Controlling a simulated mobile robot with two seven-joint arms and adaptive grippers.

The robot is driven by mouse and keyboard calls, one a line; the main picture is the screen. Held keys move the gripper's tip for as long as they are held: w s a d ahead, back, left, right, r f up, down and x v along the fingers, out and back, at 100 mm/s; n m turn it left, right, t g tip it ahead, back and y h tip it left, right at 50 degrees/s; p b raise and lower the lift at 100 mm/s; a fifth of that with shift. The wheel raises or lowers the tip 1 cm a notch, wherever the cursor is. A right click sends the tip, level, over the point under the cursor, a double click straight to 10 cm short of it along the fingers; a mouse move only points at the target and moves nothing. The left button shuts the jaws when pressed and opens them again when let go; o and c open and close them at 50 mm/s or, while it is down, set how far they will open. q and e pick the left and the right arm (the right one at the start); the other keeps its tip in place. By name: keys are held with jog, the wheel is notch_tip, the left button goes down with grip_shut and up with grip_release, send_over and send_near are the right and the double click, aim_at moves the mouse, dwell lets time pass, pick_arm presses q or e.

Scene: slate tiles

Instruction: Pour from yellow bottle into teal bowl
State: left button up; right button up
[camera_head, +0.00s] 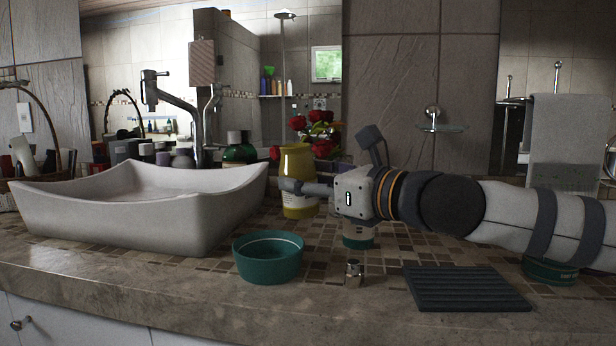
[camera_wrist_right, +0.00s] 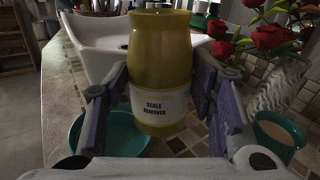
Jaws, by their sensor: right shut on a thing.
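The yellow bottle (camera_head: 297,163) is upright, with a white label that reads "Scale Remover" in the right wrist view (camera_wrist_right: 160,50). My right gripper (camera_head: 292,188) is shut on it from the right, with one finger on each side in the right wrist view (camera_wrist_right: 158,82). I cannot tell if its base clears the counter. The teal bowl (camera_head: 268,262) sits on the counter in front of the bottle and slightly left. It shows partly behind the left finger in the right wrist view (camera_wrist_right: 118,138). My left gripper is not in view.
A white basin (camera_head: 140,215) stands left of the bottle. A teal cup (camera_head: 357,240) stands under my right wrist; a small metal piece (camera_head: 354,273) and a dark ribbed mat (camera_head: 465,288) lie in front. Red roses (camera_head: 318,125) stand behind the bottle.

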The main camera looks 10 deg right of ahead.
pick_arm(q)
jog(key=shift+w+r+p, duration=0.35)
jog(key=shift+r+p, duration=0.3)
pick_arm(e)
jog(key=shift+w+d+r+n, duration=0.15)
jog(key=shift+d+r+n, duration=0.15)
jog(key=shift+n, duration=0.3)
pick_arm(q)
jog(key=shift+w+r+t+p, duration=0.3)
jog(key=shift+w+r+p, duration=0.1)
jog(key=shift+r+p, duration=0.25)
pick_arm(e)
jog(key=shift+w+d+f+n, duration=0.15)
jog(key=shift+d+n, duration=0.1)
jog(key=shift+n, duration=0.75)
jog(key=shift+f, duration=0.1)
pick_arm(q)
jog(key=shift+f, duration=0.15)
pick_arm(e)
jog(key=shift+f, duration=0.3)
pick_arm(q)
jog(key=shift+s+f+b, duration=0.2)
jog(key=shift+b, duration=0.1)
pick_arm(e)
jog(key=shift+w+d+f+n+h, duration=0.1)
jog(key=shift+d+f+n+h, duration=0.1)
jog(key=shift+f+n, duration=0.25)
jog(key=shift+w+d+f+n+h, duration=0.1)
jog(key=shift+f+n+h, duration=0.1)
jog(key=shift+f+n, duration=0.2)
